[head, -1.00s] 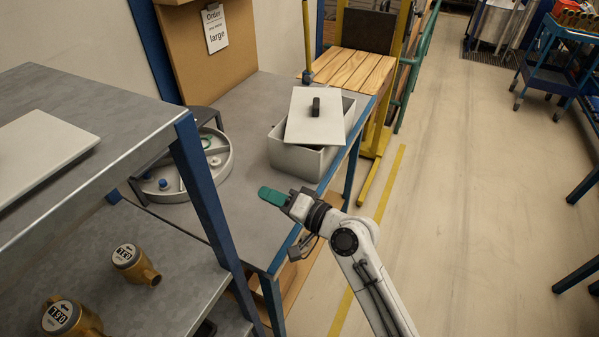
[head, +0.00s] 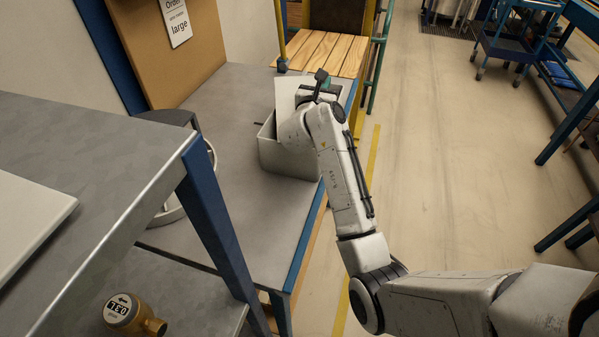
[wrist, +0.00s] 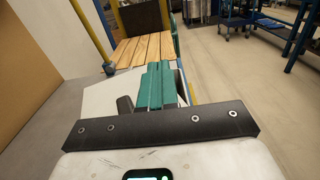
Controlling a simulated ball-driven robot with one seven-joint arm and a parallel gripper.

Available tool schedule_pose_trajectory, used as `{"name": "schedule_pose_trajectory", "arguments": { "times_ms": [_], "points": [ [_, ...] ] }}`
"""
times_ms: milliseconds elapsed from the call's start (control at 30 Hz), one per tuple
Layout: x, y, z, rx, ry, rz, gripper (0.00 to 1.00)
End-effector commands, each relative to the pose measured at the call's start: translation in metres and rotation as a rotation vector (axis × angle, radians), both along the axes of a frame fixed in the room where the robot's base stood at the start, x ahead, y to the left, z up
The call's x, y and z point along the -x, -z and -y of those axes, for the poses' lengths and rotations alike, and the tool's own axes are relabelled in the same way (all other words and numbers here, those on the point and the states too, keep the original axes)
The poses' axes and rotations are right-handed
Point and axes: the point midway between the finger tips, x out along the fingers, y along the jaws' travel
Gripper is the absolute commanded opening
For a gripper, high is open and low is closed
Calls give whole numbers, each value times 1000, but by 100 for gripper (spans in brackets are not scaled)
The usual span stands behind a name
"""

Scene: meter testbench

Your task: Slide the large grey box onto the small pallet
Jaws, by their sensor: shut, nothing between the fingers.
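The large grey box (head: 287,158) stands on the grey bench beside its right edge.
A brass meter (head: 127,312) sits on the lower shelf. Yellow posts flank the pallet. The floor to the right is clear up to a blue cart (head: 515,45).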

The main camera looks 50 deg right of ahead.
Motion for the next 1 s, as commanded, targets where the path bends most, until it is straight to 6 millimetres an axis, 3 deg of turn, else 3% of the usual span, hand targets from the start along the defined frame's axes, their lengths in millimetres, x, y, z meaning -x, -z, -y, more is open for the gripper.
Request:
{"name": "schedule_pose_trajectory", "arguments": {
  "times_ms": [1000],
  "points": [
    [68, -3, -188, 4, -5, -3, 0]
  ]
}}
